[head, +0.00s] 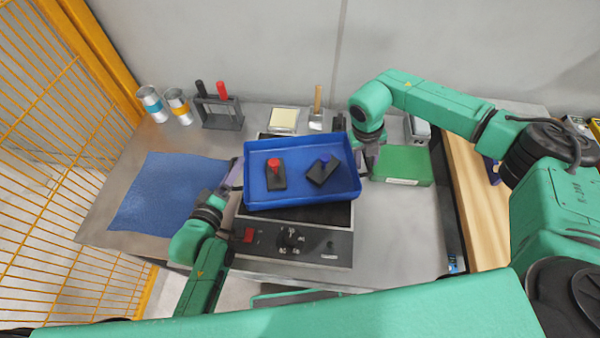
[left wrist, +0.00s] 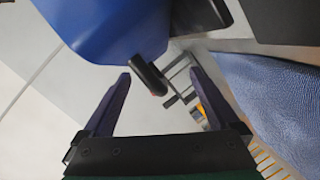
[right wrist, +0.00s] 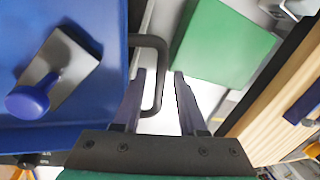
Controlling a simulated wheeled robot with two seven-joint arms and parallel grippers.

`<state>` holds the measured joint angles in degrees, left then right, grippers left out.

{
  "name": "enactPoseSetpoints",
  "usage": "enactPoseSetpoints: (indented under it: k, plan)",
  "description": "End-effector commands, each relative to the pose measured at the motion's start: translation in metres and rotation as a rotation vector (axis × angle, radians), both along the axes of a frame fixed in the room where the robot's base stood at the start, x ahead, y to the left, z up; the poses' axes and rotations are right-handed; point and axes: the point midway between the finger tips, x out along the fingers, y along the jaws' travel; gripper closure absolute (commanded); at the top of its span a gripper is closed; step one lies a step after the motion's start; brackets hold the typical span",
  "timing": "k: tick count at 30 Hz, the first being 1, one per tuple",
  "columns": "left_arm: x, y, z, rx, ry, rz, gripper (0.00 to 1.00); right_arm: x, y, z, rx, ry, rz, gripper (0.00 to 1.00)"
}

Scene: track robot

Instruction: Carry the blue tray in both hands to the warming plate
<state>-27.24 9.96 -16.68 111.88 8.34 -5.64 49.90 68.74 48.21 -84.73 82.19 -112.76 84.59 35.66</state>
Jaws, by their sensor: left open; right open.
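The blue tray (head: 303,201) sits over the dark top of the warming plate (head: 300,215), covering most of it. It carries a dark block with a red knob (head: 275,173) and one with a blue knob (head: 323,172).
A blue mat (head: 165,195) lies left of the plate, a green box (head: 403,165) right of the tray. Behind stand a tool rack (head: 218,110), two cans (head: 152,104), a yellow-topped pad (head: 284,119) and a wooden-handled tool (head: 317,105). An orange mesh fence (head: 60,150) is at left.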

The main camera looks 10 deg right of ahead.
Motion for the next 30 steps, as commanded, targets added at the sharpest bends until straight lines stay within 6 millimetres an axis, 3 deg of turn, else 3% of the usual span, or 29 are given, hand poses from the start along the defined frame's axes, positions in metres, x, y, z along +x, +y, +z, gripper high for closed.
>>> enactPoseSetpoints:
  k: [5, 8, 15, 21, 30]
  plan:
    - [-0.003, 0.001, 0.000, 0.000, 0.001, 0.001, 0.05, 0.000, 0.001, 0.000, 0.002, -0.001, 0.001, 0.56]
    - [-0.015, 0.005, 0.002, 0.002, 0.002, 0.000, 0.05, 0.000, 0.001, 0.000, 0.002, -0.001, 0.001, 0.56]
    - [-0.074, 0.025, 0.016, 0.002, 0.005, -0.003, 0.05, 0.000, 0.001, 0.000, 0.002, -0.001, 0.001, 0.56]
    - [-0.106, 0.037, 0.024, 0.002, 0.002, -0.001, 0.05, 0.000, 0.001, 0.000, 0.002, 0.000, 0.002, 0.56]
    - [-0.111, 0.039, 0.027, 0.001, -0.001, -0.001, 0.05, 0.000, 0.001, 0.000, 0.002, 0.000, 0.001, 0.56]
